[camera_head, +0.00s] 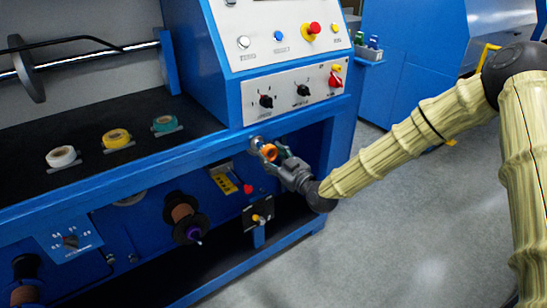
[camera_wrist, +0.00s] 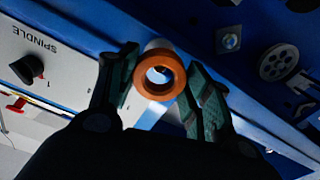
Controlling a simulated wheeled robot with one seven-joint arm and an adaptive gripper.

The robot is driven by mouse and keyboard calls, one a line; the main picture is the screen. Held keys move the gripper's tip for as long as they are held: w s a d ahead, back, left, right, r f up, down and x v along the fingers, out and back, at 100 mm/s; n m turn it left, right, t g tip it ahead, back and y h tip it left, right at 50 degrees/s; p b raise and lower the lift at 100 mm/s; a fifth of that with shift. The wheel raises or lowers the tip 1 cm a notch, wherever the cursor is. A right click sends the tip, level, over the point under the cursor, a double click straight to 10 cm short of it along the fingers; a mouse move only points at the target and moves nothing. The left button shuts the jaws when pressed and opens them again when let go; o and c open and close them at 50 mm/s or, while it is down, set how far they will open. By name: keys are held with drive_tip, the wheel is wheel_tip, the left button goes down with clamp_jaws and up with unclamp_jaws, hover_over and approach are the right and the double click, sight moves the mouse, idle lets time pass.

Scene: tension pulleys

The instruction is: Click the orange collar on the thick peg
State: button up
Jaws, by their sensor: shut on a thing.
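The orange collar (camera_head: 269,152) is at the front of the blue machine, just under its control panel edge. My gripper (camera_head: 276,157) reaches it from the right and is shut on it. In the wrist view the collar (camera_wrist: 160,94) is a ring with its hole facing the camera, between the two dark finger pads of my gripper (camera_wrist: 163,65). A pale, whitish peg (camera_wrist: 157,44) shows just behind the collar's upper edge; in the head view a light stub (camera_head: 256,142) is beside it. Whether the collar is around the peg or only in front of it, I cannot tell.
The control panel (camera_head: 290,97) with knobs overhangs just above my gripper. Below are a brown spool (camera_head: 185,212), a yellow plate (camera_head: 222,180) and a red knob (camera_head: 248,188). White, yellow and teal rolls lie on the shelf at left. The floor at right is clear.

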sight(262, 147)
drive_tip(key=shift+w+a, duration=0.15)
drive_tip(key=shift+w+a, duration=0.2)
drive_tip(key=shift+w, duration=0.1)
drive_tip(key=shift+b+x, duration=0.85)
drive_tip(key=shift+x, duration=1.6)
idle(1.3)
drive_tip(key=o, duration=1.1)
drive_tip(key=v, duration=1.2)
